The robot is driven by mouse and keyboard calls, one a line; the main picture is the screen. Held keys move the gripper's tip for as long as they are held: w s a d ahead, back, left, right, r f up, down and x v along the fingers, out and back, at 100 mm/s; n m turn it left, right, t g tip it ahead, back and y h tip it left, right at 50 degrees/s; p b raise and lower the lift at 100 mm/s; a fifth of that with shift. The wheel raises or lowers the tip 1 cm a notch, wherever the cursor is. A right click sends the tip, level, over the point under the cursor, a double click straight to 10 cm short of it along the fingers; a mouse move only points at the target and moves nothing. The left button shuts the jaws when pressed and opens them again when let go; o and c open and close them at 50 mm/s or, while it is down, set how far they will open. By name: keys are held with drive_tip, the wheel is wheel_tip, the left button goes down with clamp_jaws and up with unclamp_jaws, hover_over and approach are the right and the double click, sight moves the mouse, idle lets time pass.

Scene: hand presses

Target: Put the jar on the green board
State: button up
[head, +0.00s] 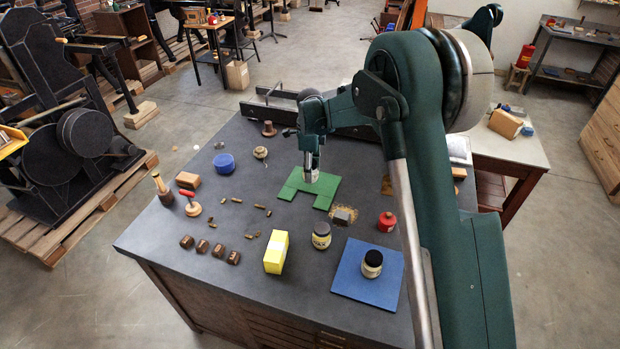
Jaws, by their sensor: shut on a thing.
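My gripper (309,168) points down over the green board and is shut on a small jar with a pale label (312,177). The fingers hide much of this jar. The jar is over or on the green board (329,187); I cannot tell whether it touches it. The green board lies flat near the middle of the dark table and has a notch in its near edge. A similar dark-lidded jar (321,237) stands on the table in front of it. Another such jar (372,265) stands on a blue board (349,285) at the near right.
On the dark table (215,265) stand a yellow box (276,252), a red pot (387,222), a blue tin (224,162), a red-handled stamp (190,204) and several small brown blocks (218,250).

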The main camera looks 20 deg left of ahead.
drive_tip(key=shift+f, duration=1.8)
drive_tip(key=shift+f, duration=0.15)
drive_tip(key=o, duration=1)
wheel_tip(320, 180, up, 12)
drive_tip(key=shift+r, duration=0.15)
